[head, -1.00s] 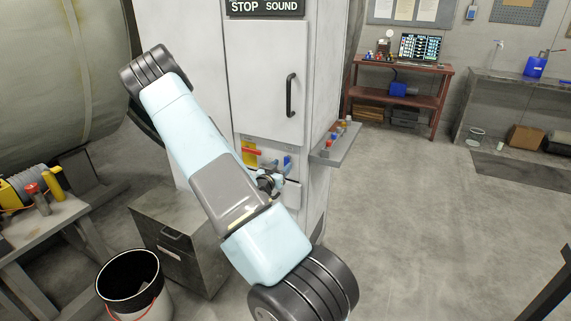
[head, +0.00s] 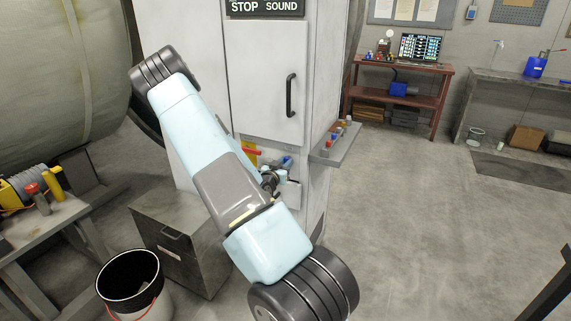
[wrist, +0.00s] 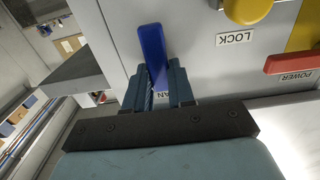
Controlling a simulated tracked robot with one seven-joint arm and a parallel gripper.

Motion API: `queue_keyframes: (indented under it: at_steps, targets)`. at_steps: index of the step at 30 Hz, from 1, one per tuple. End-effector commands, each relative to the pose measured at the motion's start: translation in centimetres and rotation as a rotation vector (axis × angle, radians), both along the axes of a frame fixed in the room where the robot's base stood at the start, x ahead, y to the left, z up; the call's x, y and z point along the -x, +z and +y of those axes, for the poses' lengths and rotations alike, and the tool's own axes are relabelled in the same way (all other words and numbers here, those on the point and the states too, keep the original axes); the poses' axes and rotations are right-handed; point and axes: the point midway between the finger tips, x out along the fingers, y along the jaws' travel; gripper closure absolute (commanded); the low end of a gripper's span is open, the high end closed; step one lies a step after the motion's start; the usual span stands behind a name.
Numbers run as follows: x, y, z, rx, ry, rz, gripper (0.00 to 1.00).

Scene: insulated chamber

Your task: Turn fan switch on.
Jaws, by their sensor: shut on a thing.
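The blue fan switch lever (wrist: 151,42) stands out from the grey panel in the wrist view, partly over a label of which only "AN" reads. My gripper (wrist: 162,84) is shut on this lever, with one finger on each side of its lower part. The lever's free upper part shows above the fingers, slightly tilted. In the head view the blue lever (head: 287,162) shows small on the cabinet front, and my gripper (head: 270,181) is mostly hidden behind my arm.
A yellow knob (wrist: 248,9) labelled LOCK and a red lever (wrist: 292,62) labelled POWER are right of the fan lever in the wrist view. A grey side shelf (head: 338,145) with small items juts from the cabinet's right side. A bucket (head: 130,285) stands lower left.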

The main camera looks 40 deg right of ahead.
Motion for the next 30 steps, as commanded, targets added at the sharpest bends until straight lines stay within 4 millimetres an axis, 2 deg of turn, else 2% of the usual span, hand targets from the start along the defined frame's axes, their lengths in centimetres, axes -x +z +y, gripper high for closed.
queue_keyframes:
  at_steps: [1, 4, 6, 7, 17, 30]
  targets:
    - [-0.2, 0.0, 0.1, 0.0, 0.005, -0.002, 0.91]
    - [-0.3, 0.0, 0.2, 0.0, 0.006, -0.002, 1.0]
    - [-0.3, 0.0, 0.2, 0.0, 0.007, -0.002, 1.0]
    - [-0.4, 0.0, -0.5, 0.001, 0.007, -0.003, 1.0]
    - [-0.4, 0.0, 0.2, 0.025, 0.011, 0.055, 1.0]
    - [-0.5, -0.1, 0.5, 0.16, 0.018, 0.381, 1.0]
